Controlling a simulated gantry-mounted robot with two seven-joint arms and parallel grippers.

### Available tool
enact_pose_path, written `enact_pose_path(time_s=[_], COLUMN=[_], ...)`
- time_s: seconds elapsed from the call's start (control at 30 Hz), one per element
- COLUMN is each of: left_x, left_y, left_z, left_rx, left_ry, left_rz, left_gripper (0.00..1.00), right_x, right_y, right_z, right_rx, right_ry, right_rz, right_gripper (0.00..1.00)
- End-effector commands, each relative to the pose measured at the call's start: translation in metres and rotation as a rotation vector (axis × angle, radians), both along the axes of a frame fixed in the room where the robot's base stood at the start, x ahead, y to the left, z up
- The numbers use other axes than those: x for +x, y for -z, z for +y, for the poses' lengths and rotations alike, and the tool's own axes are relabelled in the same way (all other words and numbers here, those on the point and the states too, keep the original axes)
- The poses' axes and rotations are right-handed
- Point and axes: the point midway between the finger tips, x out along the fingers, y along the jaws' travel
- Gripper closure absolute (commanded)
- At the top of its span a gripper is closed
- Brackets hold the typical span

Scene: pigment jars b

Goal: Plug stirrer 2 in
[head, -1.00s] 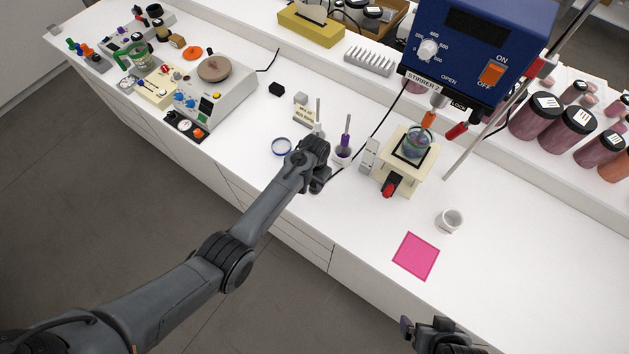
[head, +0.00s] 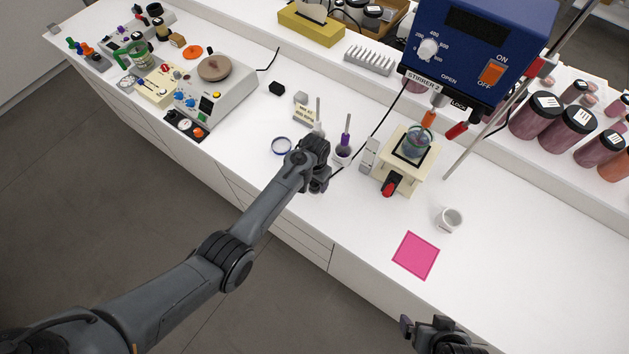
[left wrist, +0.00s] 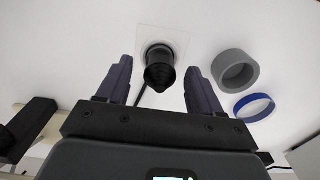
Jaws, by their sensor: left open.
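Stirrer 2 (head: 478,45) is the blue box with a dial and an orange switch at the upper right of the head view. Its black cable (head: 385,118) runs down to the bench beside my left gripper (head: 320,184). In the left wrist view, a black ribbed plug (left wrist: 160,72) stands between the fingers of my open left gripper (left wrist: 158,80), with gaps on both sides. Behind it is a round grey socket on a white square plate (left wrist: 176,37). I cannot tell how deep the plug sits. My right gripper (head: 428,326) is partly in view at the bottom; its opening is unclear.
A grey ring (left wrist: 236,70) and a blue ring (left wrist: 254,107) lie beside the plug. A beaker stands on a cream stand (head: 397,178) with a red knob. A white cup (head: 450,221) and pink mat (head: 416,256) lie to the right. The front right bench is mostly clear.

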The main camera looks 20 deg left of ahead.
Motion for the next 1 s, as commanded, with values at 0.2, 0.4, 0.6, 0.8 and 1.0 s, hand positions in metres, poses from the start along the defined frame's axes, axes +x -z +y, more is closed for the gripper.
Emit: enact_pose_path(time_s=[0.2,0.4,0.6,0.8,1.0], left_x=[0.001,0.001,0.001,-0.002,-0.038], left_y=[-0.03,-0.064,-0.09,-0.1,-0.066], left_z=[0.0,0.0,0.0,0.0,0.004], left_rx=[-0.001,-0.001,0.0,0.0,0.005], left_ry=[0.0,-0.001,-0.001,-0.001,-0.003], left_rz=[-0.004,-0.003,-0.002,0.005,0.084], left_gripper=[0.34,0.34,0.34,0.34,0.34], right_x=[0.0,0.0,0.0,0.0,0.0], right_y=[-0.004,-0.004,-0.002,-0.003,-0.01], right_z=[-0.001,-0.001,0.0,0.001,0.002], right_rx=[-0.004,-0.004,0.0,0.004,0.007], right_ry=[-0.003,-0.003,0.0,0.003,0.004], right_rz=[0.0,-0.001,0.0,0.0,0.0], right_gripper=[0.0,0.0,0.0,0.0,0.0])
